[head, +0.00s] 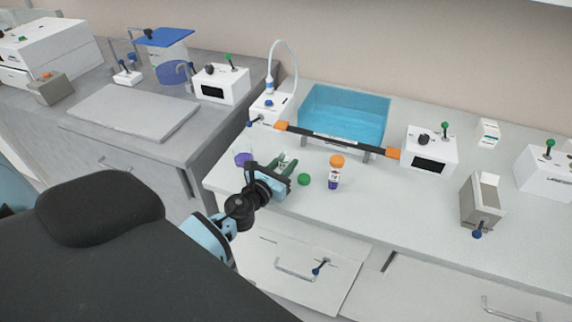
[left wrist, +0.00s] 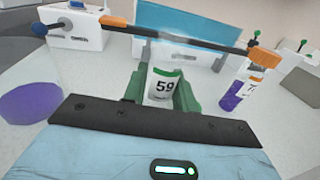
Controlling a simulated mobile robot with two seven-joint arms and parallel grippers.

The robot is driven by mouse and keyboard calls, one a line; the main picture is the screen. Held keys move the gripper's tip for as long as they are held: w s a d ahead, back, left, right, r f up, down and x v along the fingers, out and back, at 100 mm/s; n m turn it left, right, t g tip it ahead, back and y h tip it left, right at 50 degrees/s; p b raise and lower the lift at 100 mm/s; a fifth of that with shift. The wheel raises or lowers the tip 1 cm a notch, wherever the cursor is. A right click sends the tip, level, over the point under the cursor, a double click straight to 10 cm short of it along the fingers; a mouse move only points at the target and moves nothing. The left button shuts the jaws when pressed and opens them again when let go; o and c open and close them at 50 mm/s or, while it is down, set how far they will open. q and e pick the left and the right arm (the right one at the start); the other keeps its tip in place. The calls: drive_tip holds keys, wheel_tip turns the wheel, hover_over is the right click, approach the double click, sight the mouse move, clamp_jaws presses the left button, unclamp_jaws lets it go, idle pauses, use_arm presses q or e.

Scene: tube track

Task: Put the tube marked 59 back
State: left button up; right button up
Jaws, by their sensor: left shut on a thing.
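The tube marked 59 (left wrist: 162,86) shows in the left wrist view as a white label with black digits, between two green fingers. My left gripper (head: 287,163) is shut on it over the counter, just in front of the blue basin; the fingers also show in the left wrist view (left wrist: 160,98). In the head view the tube is too small and covered to make out. The tube's lower part is hidden by the gripper body in the wrist view. My right gripper is not in view.
An orange-capped tube with purple contents (head: 334,174) stands to the right of the gripper. A green round cap (head: 304,179) and a purple round thing (head: 243,159) are near it. A black bar with orange ends (head: 340,142) spans the front of the blue basin (head: 345,112).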

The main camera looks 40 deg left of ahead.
use_arm(q)
drive_tip(key=shift+f, duration=0.2)
drive_tip(key=o, duration=1)
drive_tip(key=shift+c, duration=0.2)
drive_tip(key=shift+r, duration=0.3)
drive_tip(key=shift+s+f, duration=0.1)
drive_tip(key=shift+s, duration=0.2)
drive_tip(key=s+b, duration=0.1)
drive_tip(key=s, duration=1)
drive_tip(key=shift+s+d, duration=0.15)
drive_tip(key=shift+d, duration=0.1)
